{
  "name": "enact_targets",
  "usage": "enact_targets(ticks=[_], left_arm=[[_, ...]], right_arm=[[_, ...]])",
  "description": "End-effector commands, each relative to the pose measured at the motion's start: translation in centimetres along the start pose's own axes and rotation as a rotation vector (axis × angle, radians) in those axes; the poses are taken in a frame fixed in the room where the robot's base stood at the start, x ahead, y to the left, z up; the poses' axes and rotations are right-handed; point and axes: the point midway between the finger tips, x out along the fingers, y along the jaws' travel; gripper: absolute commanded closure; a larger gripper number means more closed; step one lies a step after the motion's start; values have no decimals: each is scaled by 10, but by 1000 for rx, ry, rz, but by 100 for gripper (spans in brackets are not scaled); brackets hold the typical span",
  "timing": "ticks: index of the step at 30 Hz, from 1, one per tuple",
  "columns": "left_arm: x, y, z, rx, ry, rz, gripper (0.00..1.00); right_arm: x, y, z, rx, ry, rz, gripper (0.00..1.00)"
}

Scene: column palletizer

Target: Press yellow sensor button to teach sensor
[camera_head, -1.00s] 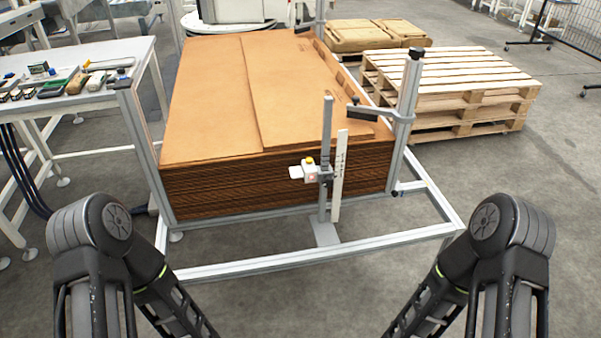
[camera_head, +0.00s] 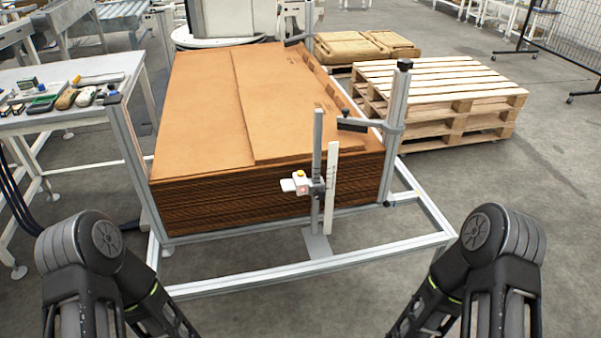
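The yellow sensor button (camera_head: 300,174) sits on top of a small white sensor unit (camera_head: 302,187) with a reddish spot on its face. The sensor is clamped to an upright grey post (camera_head: 318,150) in front of the cardboard stack, beside a pale vertical scale strip (camera_head: 332,188). My two arms come in at the lower left and lower right and run down out of the frame. Neither gripper shows, and no part of my arms touches the sensor or its post.
A tall stack of brown cardboard sheets (camera_head: 205,120) stands in a metal frame (camera_head: 300,273) with a low front bar. A workbench (camera_head: 75,112) with tools is at left. Wooden pallets (camera_head: 440,100) stand at right. The floor at right front is clear.

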Motion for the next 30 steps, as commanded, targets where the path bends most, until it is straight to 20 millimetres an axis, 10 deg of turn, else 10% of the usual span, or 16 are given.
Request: enact_targets(ticks=[10,30], left_arm=[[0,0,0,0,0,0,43],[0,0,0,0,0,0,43]], right_arm=[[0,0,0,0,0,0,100],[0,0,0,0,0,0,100]])
